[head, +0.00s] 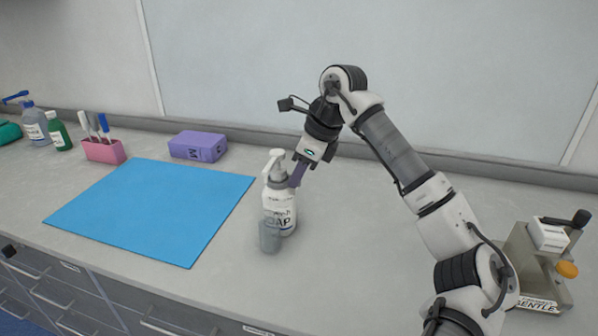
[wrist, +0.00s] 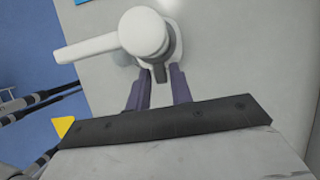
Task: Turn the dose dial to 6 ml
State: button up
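A white pump bottle (head: 280,208) with a soap label stands on the counter just right of the blue mat. Its pump head (wrist: 143,32) and spout show from above in the wrist view, the spout pointing left. A grey collar shows partly under the pump head; I cannot make out a dose dial, scale or reading. My gripper (wrist: 159,72) is at the right side of the bottle's neck, with its two purple-grey fingers apart. The fingertips lie close to the collar; whether they touch it is hidden under the pump head.
A grey translucent cup (head: 270,238) stands right in front of the bottle. The blue mat (head: 150,210) is bare. Behind it are a purple box (head: 198,147), a pink pen holder (head: 105,151) and bottles. A device (head: 540,262) stands at the right.

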jog(key=b+v, duration=0.1)
jog(key=v, duration=1.3)
jog(key=shift+b, duration=0.3)
jog(key=shift+f, duration=0.1)
